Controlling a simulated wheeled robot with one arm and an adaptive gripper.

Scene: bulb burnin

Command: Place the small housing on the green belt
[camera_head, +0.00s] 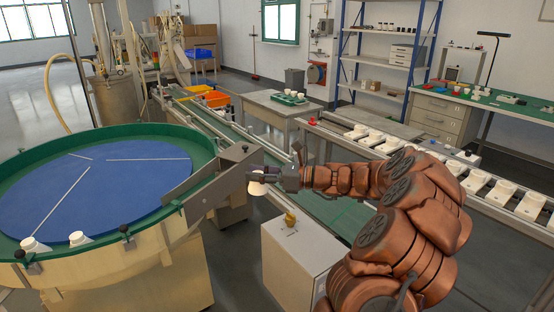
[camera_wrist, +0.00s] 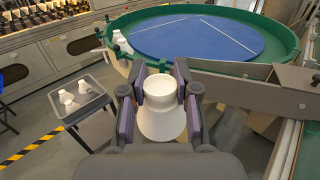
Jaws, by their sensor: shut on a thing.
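A white small housing (camera_wrist: 161,122) is held between the fingers of my gripper (camera_wrist: 160,92) in the wrist view, its wide end towards the camera. In the head view my gripper (camera_head: 262,175) is shut on the housing (camera_head: 257,188), which hangs in the air by the metal chute, right of the round table. The green belt (camera_head: 345,213) runs from the back left to the front right, partly hidden by my arm. The housing is apart from the belt.
A round table with a blue top (camera_head: 100,190) and green rim carries white housings (camera_head: 78,238) at its front. A pale cabinet (camera_head: 295,260) with a yellow item stands below my arm. A line of white pieces (camera_head: 478,182) runs at the right.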

